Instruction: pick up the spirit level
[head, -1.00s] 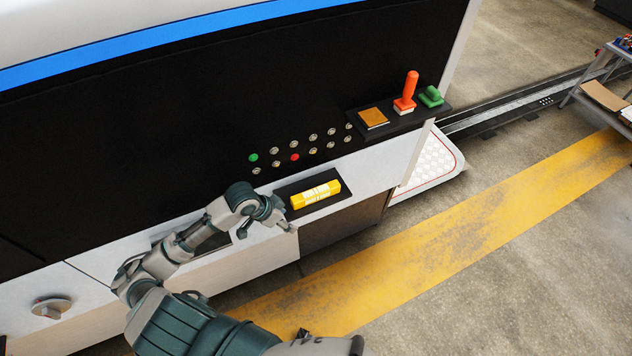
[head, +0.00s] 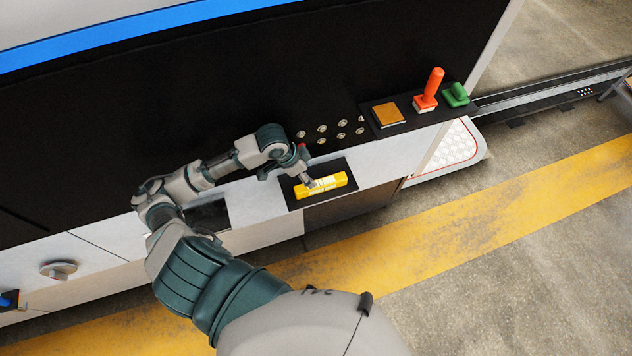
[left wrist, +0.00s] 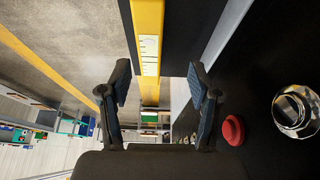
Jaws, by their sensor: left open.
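The spirit level (head: 334,182) is a yellow bar with a pale label, lying on a small black shelf (head: 291,193) at the machine's front. My left gripper (head: 302,177) is at its left part, with the fingers pointing down towards it and partly covering it. In the left wrist view the level (left wrist: 148,22) runs in from the top. My left gripper (left wrist: 158,82) shows two spread fingers there. The level's end lies between their lines, closer to the left finger. I cannot tell whether either finger touches it. My right gripper is in neither view.
Round buttons (head: 342,136) sit on the black panel just above the shelf. A second shelf (head: 402,125) to the right carries a brown block (head: 388,115), an orange-handled stamp (head: 429,92) and a green-handled tool (head: 456,95). Open floor lies in front.

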